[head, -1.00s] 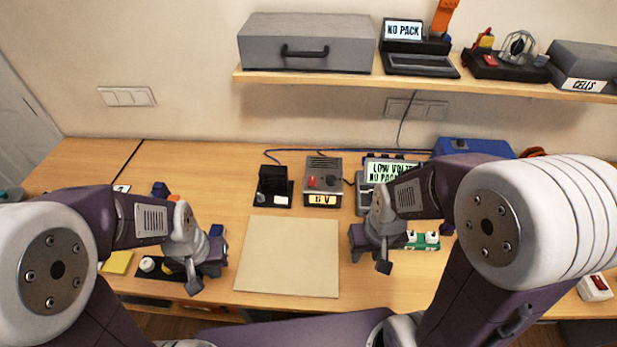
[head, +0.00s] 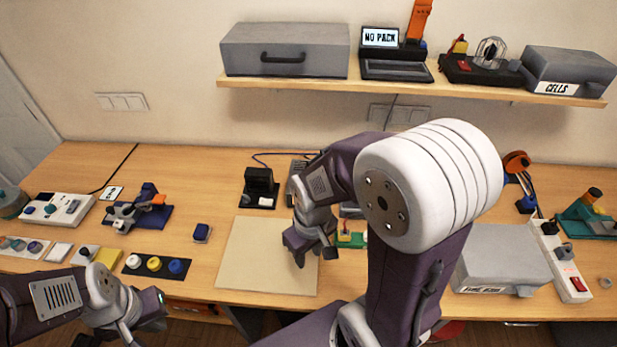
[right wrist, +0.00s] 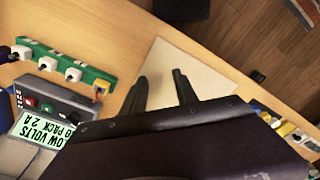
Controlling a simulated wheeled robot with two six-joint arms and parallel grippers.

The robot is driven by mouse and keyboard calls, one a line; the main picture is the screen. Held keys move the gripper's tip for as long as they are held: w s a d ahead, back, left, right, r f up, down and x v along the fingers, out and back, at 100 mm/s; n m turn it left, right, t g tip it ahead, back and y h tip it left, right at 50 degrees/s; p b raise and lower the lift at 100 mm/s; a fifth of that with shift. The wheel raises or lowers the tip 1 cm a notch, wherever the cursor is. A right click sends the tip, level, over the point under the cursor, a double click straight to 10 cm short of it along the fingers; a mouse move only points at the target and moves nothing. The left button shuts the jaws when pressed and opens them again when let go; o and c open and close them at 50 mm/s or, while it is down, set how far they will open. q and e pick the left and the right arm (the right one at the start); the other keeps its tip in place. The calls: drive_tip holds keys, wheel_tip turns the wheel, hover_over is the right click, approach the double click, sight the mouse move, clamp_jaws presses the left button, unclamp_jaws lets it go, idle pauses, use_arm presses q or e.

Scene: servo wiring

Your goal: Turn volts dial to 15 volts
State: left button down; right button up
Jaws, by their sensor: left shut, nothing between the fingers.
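The small grey power supply (head: 298,166) at the back of the table is almost wholly behind my right arm in the head view. My right gripper (head: 315,254) is in front of the supply, over the right part of the beige mat (head: 262,262). In the right wrist view its two fingers (right wrist: 160,80) are apart with nothing between them. My left gripper (head: 152,312) is low at the table's front left, shut and empty, far from the supply.
A black stand (head: 260,185) is left of the supply. A grey box (head: 502,262) stands at right. The mat is clear.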

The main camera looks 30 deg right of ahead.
drive_tip(key=w+d+r+n+p, duration=0.25)
drive_tip(key=w+r, duration=0.25)
drive_tip(key=w, duration=0.6)
drive_tip(key=w+d+r+n+p, duration=0.1)
drive_tip(key=w+d+r+n, duration=0.4)
drive_tip(key=w, duration=0.6)
drive_tip(key=w+d+f+m+p, duration=0.2)
drive_tip(key=w+d+m, duration=0.1)
drive_tip(key=w+d, duration=0.2)
drive_tip(key=shift+m+g, duration=0.3)
drive_tip(key=shift+m, duration=0.15)
drive_tip(key=d+f+p, duration=0.1)
drive_tip(key=f, duration=0.3)
drive_tip(key=d+f+p, duration=0.1)
drive_tip(key=f, duration=0.3)
drive_tip(key=s+d+f+p, duration=0.1)
drive_tip(key=f, duration=0.3)
drive_tip(key=shift+f+p, duration=0.25)
drive_tip(key=shift+p, duration=0.15)
drive_tip(key=shift+s+f, duration=0.1)
drive_tip(key=shift+f, duration=0.2)
clamp_jaws()
